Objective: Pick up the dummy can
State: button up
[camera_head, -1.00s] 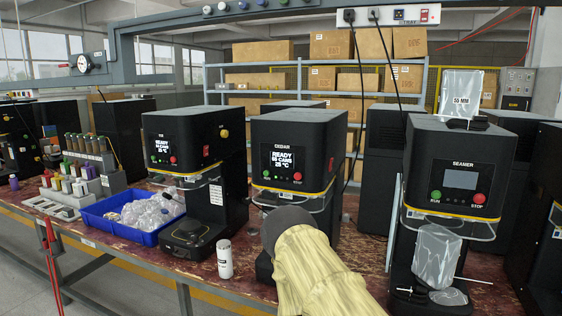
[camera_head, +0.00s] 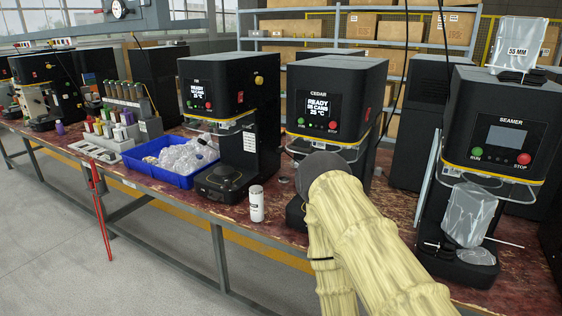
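A small white can with a dark label (camera_head: 257,204), which looks like the dummy can, stands upright near the front edge of the workbench. It is just right of the black base of the machine marked as ready (camera_head: 216,82). My arm, in a pale yellow cover with a dark rounded end, reaches up from the bottom right and covers part of the CEDAR machine (camera_head: 340,88). My gripper cannot be made out in this view. Nothing visible touches the can.
A blue bin (camera_head: 162,178) of clear wrapped items sits left of the can. The seamer (camera_head: 505,110) stands at the right with a plastic-wrapped part (camera_head: 466,212). A rack of coloured bottles (camera_head: 110,128) is further left. Open floor (camera_head: 120,265) lies before the bench (camera_head: 190,215).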

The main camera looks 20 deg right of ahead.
aim_at(255, 191)
jog(key=u, duration=0.25)
jog(key=k, duration=0.45)
jog(key=u, duration=1.25)
jog(key=i, duration=0.9)
jog(key=z, duration=0.75)
jog(key=i, duration=0.65)
jog(key=z, duration=0.6)
